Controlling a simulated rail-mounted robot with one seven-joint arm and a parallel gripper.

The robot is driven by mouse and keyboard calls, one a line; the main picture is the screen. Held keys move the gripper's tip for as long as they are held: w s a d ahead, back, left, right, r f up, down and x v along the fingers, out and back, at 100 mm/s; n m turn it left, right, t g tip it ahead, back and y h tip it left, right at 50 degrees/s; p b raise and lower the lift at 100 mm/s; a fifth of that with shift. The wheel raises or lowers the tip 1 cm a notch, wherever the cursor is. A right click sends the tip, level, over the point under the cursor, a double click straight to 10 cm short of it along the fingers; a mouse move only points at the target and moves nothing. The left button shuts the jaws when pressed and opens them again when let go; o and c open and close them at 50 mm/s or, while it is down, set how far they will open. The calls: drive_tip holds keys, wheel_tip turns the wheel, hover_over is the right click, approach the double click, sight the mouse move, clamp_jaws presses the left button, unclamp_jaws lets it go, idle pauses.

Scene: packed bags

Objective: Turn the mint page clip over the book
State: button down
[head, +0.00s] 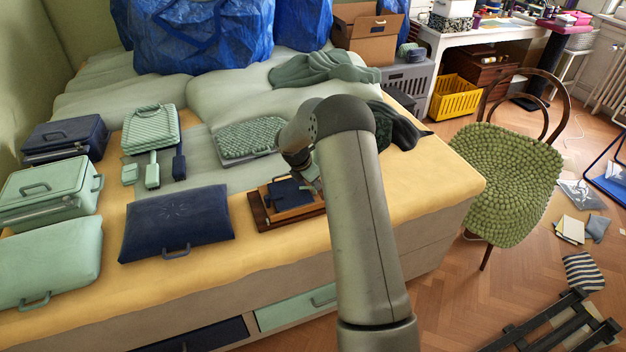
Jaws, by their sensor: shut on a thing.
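A small dark navy book (286,194) lies on a brown wooden stand (262,213) near the front edge of the bed. My gripper (311,180) is at the right side of the book, low over the stand, and is partly hidden behind my own arm. It is shut on what seems to be the mint page clip. The clip itself is too small and too covered to make out, so its angle to the book cannot be told.
A navy case (176,224) lies left of the stand, with mint cases (48,262) farther left. A green woven item (246,138) lies behind the stand. A dark cloth (402,128) lies behind my arm. The yellow bed cover (440,185) is bare at the right.

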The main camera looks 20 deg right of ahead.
drive_tip(key=n+t+p, duration=0.1)
drive_tip(key=n, duration=0.1)
drive_tip(key=n+y+p, duration=0.1)
drive_tip(key=n, duration=0.2)
drive_tip(key=shift+s+a+t+p, duration=0.1)
drive_tip(key=shift+s+t+p, duration=0.1)
drive_tip(key=shift+t+p, duration=0.15)
drive_tip(key=shift+f+n, duration=0.1)
drive_tip(key=shift+n, duration=0.3)
drive_tip(key=shift+s+f, duration=0.1)
drive_tip(key=shift+f, duration=0.05)
drive_tip(key=c, duration=1.3)
unclamp_jaws()
drive_tip(key=shift+r, duration=0.25)
